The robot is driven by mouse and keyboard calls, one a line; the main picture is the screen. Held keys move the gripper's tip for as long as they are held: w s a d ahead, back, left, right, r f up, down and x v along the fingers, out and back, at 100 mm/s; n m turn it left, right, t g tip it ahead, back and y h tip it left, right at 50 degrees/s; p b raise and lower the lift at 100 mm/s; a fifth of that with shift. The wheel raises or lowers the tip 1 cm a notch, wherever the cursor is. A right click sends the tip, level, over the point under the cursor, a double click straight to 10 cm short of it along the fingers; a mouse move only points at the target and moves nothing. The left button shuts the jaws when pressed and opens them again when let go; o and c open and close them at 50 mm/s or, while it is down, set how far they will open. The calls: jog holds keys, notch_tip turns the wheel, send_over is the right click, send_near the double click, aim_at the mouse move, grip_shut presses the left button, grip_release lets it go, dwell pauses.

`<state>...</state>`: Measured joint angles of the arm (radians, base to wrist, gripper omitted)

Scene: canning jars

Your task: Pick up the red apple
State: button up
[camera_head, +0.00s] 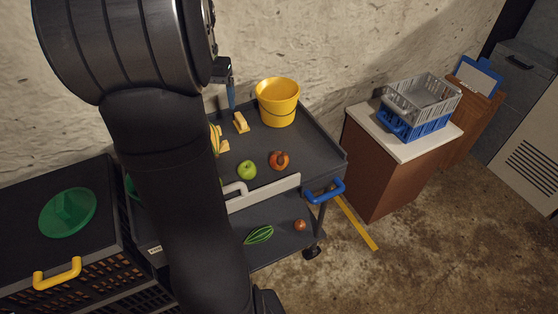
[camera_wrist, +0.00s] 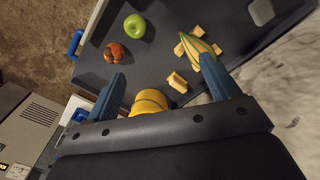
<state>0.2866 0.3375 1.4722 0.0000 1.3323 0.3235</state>
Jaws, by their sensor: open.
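The red apple (camera_head: 279,160), reddish-orange with a dark patch, sits on the cart's dark top tray (camera_head: 311,143) near its front edge. It also shows in the wrist view (camera_wrist: 114,52), at the upper left beyond the left finger. A green apple (camera_head: 246,169) sits beside it, apart, and shows in the wrist view (camera_wrist: 134,27). My gripper (camera_wrist: 162,68) is open with nothing held between its blue fingers. It hangs above the back of the tray, left of the yellow bucket and away from the red apple. In the head view my arm hides the tray's left part.
A yellow bucket (camera_head: 278,103) stands at the tray's back right. Yellow blocks (camera_head: 240,122) and a striped gourd (camera_wrist: 205,60) lie nearby. The lower shelf holds a striped green item (camera_head: 259,234) and a small round item (camera_head: 300,225). A cabinet with crates (camera_head: 420,97) stands right.

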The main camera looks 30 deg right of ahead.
jog(key=s+d+f+m, duration=0.3)
jog(key=d+f, duration=0.1)
jog(key=d, duration=0.4)
jog(key=s+d+f+m, duration=0.2)
jog(key=d+f, duration=0.3)
jog(key=d, duration=0.3)
send_near(279, 156)
notch_tip(279, 156, down, 5)
jog(key=shift+f, duration=0.2)
jog(key=shift+w+f, duration=0.1)
jog(key=shift+f, duration=2.75)
jog(key=c, duration=0.8)
